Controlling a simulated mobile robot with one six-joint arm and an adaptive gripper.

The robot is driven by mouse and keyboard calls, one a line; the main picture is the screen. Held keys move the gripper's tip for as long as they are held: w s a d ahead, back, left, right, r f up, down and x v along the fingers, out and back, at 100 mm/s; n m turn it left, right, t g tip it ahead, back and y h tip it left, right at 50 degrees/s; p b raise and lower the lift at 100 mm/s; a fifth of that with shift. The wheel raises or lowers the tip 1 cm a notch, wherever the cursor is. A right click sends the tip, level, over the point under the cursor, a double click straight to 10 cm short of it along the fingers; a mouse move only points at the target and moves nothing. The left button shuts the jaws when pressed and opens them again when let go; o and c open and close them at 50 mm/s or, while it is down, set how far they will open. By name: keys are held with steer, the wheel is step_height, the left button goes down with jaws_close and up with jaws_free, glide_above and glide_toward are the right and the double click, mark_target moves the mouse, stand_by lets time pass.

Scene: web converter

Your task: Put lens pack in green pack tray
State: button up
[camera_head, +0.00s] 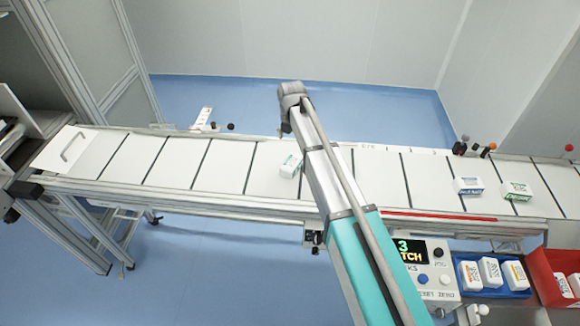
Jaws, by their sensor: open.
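A small white pack with teal print (291,163) lies tilted on the white segmented conveyor (220,165), just left of my arm. Two more white packs lie on the belt at the right: one with a blue label (468,186) and one with a green label (516,190). The print is too small to tell which is the lens pack. My arm crosses the belt from the bottom, its grey joint end over the far side. My gripper cannot be made out. No green tray shows in this view.
A blue tray (504,291) with several white packs stands at the lower right, beside a red bin (543,274) also holding packs. A control box with a lit display (411,252) stands left of them. The belt's left part is clear, with a handled white panel (68,152) at its end.

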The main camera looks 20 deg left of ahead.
mark_target(291, 161)
steer(key=shift+f+b, duration=3.7)
steer(key=shift+f, duration=0.3)
steer(key=shift+f, duration=0.1)
steer(key=shift+w+f+b, duration=0.15)
steer(key=shift+f+b, duration=2.35)
steer(key=shift+b, duration=0.1)
steer(key=c, duration=1)
steer(key=shift+c, duration=0.2)
steer(key=shift+r, duration=0.15)
